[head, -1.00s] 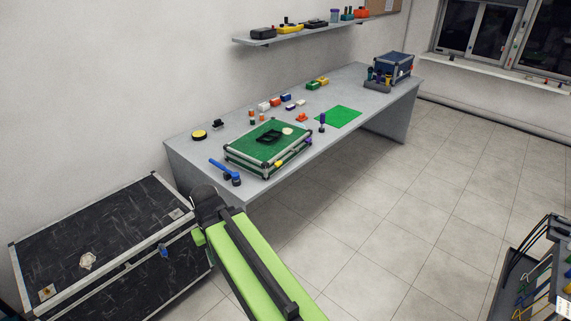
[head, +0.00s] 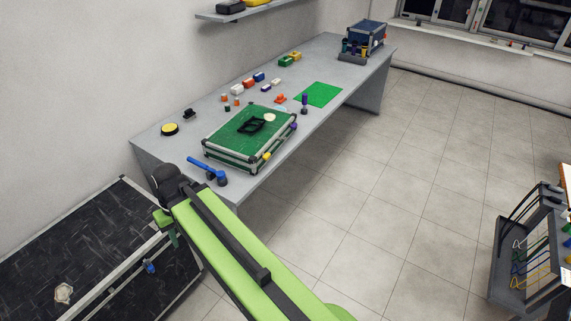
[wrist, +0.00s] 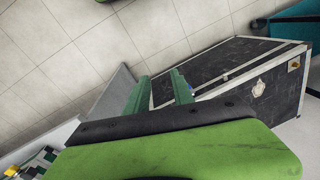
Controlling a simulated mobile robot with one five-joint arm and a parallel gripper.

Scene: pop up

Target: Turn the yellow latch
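The yellow latch (head: 267,156) is a small piece on the front edge of the green-topped case (head: 222,141), which lies closed on the grey bench. A small purple piece (head: 294,126) sits on the same edge farther right. My gripper (wrist: 158,88) shows two green fingers spread apart with nothing between them. In the head view my gripper (head: 168,228) is in front of the bench's left end, left of the case and apart from the yellow latch. The wrist view does not show the latch clearly; it faces the floor and the black chest.
The black chest (head: 75,255) stands on the floor at left. A blue-handled tool (head: 203,168) lies on the bench left of the case. Blocks and a green mat (head: 318,94) lie behind and right. A rack (head: 525,255) stands at right. The floor between is clear.

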